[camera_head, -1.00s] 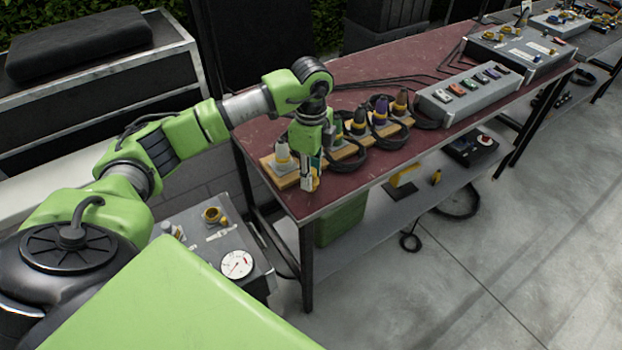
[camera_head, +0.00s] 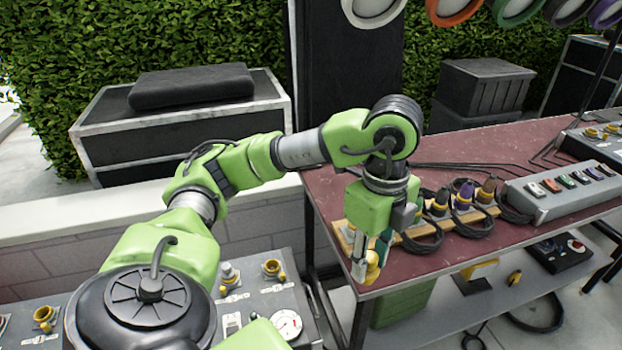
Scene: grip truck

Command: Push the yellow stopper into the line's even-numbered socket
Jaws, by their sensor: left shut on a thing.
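My left gripper (camera_head: 361,262) points down over the near left corner of the dark red table. It is shut on a small yellow piece (camera_head: 373,268), which looks like the yellow stopper; the fingers partly hide it. Beside it, a wooden rack (camera_head: 418,228) holds a row of cabled plugs, including a yellow-banded one (camera_head: 440,203), a purple one (camera_head: 464,195) and a brown one (camera_head: 487,190). The gripper hides the rack's near end. I cannot read any socket numbers. My right gripper is not in view.
A grey panel (camera_head: 255,300) at lower left carries a dial (camera_head: 287,324) and yellow ring fittings, one at its back (camera_head: 271,268). A grey switch box (camera_head: 562,190) stands on the table (camera_head: 440,258) at right. Coloured round rims, including an orange one (camera_head: 455,12), hang overhead.

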